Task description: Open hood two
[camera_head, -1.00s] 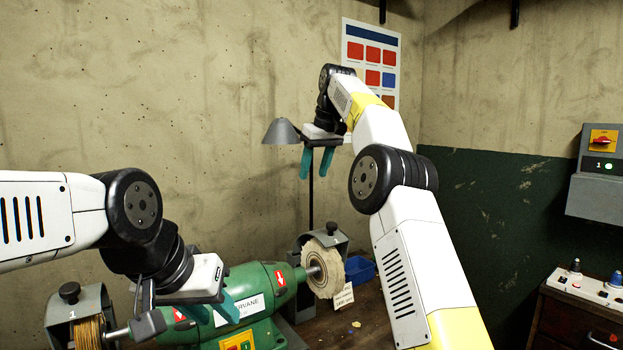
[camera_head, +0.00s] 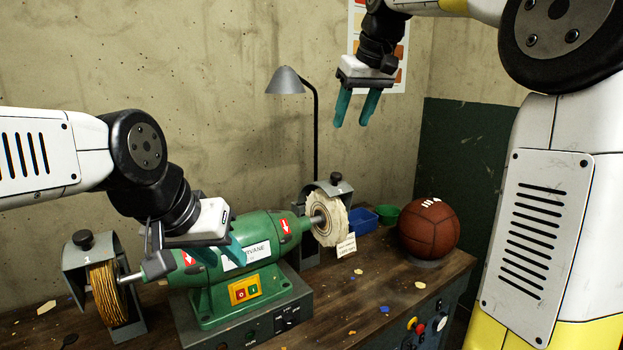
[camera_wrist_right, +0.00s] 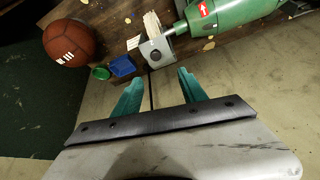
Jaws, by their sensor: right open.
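Hood two is the grey hood (camera_head: 318,188) with a black knob (camera_head: 335,178) on top, over the pale buffing wheel (camera_head: 325,220) at the right end of the green grinder (camera_head: 215,290). It sits down over the back of the wheel. In the right wrist view the hood (camera_wrist_right: 157,50) shows ahead of the fingers. My right gripper (camera_head: 355,122) is open and empty, above and apart from the hood, pointing down. My left gripper (camera_head: 222,256) hangs in front of the grinder body, its teal fingers apart and empty.
Hood one (camera_head: 88,255) covers a yellow wheel (camera_head: 108,292) at the left. A lamp (camera_head: 287,82) stands behind the grinder. A brown leather ball (camera_head: 429,228), a blue bin (camera_head: 361,220) and a green bowl (camera_head: 385,216) are right of hood two. A small card (camera_head: 346,246) stands by the wheel.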

